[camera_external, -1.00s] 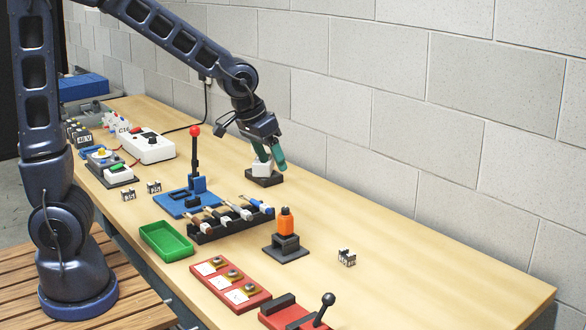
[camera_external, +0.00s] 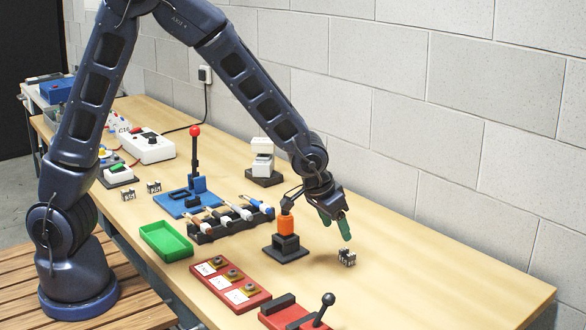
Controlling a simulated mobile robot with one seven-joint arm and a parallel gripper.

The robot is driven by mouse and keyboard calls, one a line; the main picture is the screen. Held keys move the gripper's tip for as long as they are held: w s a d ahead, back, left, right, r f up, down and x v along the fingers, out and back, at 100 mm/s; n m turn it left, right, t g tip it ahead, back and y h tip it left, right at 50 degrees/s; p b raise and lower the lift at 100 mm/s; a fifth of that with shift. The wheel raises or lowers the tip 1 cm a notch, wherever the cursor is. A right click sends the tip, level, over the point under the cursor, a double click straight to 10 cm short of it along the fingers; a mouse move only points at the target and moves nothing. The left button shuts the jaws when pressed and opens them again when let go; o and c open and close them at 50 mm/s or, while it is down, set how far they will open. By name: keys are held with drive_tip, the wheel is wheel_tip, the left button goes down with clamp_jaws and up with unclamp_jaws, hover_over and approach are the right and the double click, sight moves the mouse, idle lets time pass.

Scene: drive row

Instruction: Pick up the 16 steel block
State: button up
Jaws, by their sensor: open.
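A small steel block (camera_external: 347,257) with dark and pale markings sits alone on the bench at the right. Two similar blocks, one (camera_external: 129,195) and another (camera_external: 153,187), sit on the left part of the bench. The numbers on them are too small to read for certain, so I cannot tell which is the 16. My gripper (camera_external: 336,225) with green fingers is open and points down. It is a little above the right-hand block, apart from it, and appears empty.
An orange-topped black stand (camera_external: 286,247) is close left of my gripper. A black rack with tools (camera_external: 230,223), a green tray (camera_external: 166,241), a red panel (camera_external: 230,284) and a red lever unit (camera_external: 297,315) stand nearby. The bench right of the block is clear, up to the wall.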

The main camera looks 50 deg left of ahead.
sight(345, 256)
drive_tip(key=shift+x, duration=1.9)
drive_tip(key=shift+w+x, duration=0.15)
drive_tip(key=shift+x, duration=1.15)
drive_tip(key=shift+w+x, duration=0.15)
drive_tip(key=shift+x, duration=1.15)
drive_tip(key=shift+a+r, duration=0.15)
drive_tip(key=c, duration=1.2)
